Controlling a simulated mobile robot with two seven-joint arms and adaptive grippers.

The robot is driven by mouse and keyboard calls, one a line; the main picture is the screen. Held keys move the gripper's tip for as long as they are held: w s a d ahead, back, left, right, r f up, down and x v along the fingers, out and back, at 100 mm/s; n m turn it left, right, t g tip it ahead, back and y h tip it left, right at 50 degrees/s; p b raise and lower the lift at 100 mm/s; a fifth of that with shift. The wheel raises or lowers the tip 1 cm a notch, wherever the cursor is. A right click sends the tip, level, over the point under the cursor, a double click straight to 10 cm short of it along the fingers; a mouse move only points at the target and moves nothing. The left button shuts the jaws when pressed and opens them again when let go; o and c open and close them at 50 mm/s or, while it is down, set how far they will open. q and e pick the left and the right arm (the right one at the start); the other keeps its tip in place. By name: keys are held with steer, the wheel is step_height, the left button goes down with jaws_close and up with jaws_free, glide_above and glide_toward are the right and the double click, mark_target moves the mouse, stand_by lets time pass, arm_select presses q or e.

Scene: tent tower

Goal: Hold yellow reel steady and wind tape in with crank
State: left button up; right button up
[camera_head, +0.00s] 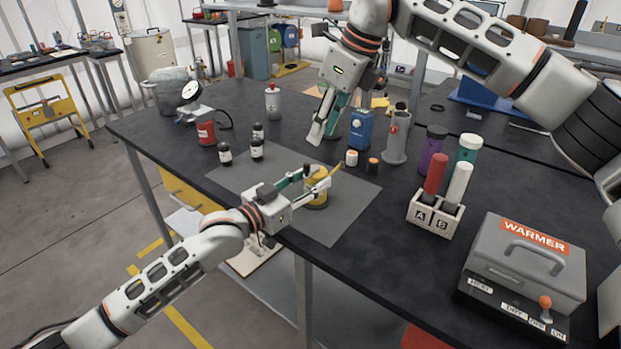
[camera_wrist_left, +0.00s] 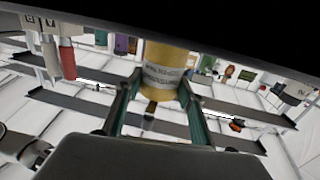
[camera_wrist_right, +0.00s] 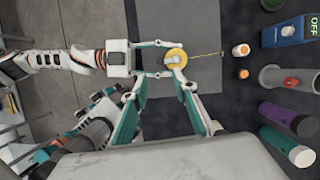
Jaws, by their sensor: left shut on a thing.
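The yellow reel (camera_head: 316,201) stands on the grey mat near the table's front edge. My left gripper (camera_head: 312,181) is shut on the reel from the side. In the left wrist view the fingers lie on both sides of the yellow, labelled drum (camera_wrist_left: 165,62). In the right wrist view I look down on the reel (camera_wrist_right: 182,66); a pale crank part (camera_wrist_right: 174,59) shows on its top, and a thin yellow tape (camera_wrist_right: 207,54) runs out to the right. My right gripper (camera_wrist_right: 162,84) is open and empty, held above the table; in the head view it hangs behind the reel (camera_head: 325,122).
Small dark bottles (camera_head: 257,150), an orange-capped jar (camera_head: 351,158) and a blue device (camera_head: 361,129) stand behind the reel. A grey stand (camera_head: 396,140), a tube rack (camera_head: 434,219) and a warmer box (camera_head: 525,262) are to the right. The mat's front (camera_head: 325,235) is clear.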

steer(key=s+a+r+n+g+y, duration=0.1)
steer(key=s+a+n+y, duration=0.65)
steer(key=s+a, duration=0.3)
steer(key=m+t+h, duration=0.2)
steer(key=m+t, duration=0.7)
steer(key=m, duration=0.2)
glide_toward(309, 167)
steer(key=x, duration=1)
steer(key=shift+w+a+f, duration=0.15)
steer(key=shift+w+a, duration=0.1)
steer(key=shift+w, duration=0.05)
jaws_close()
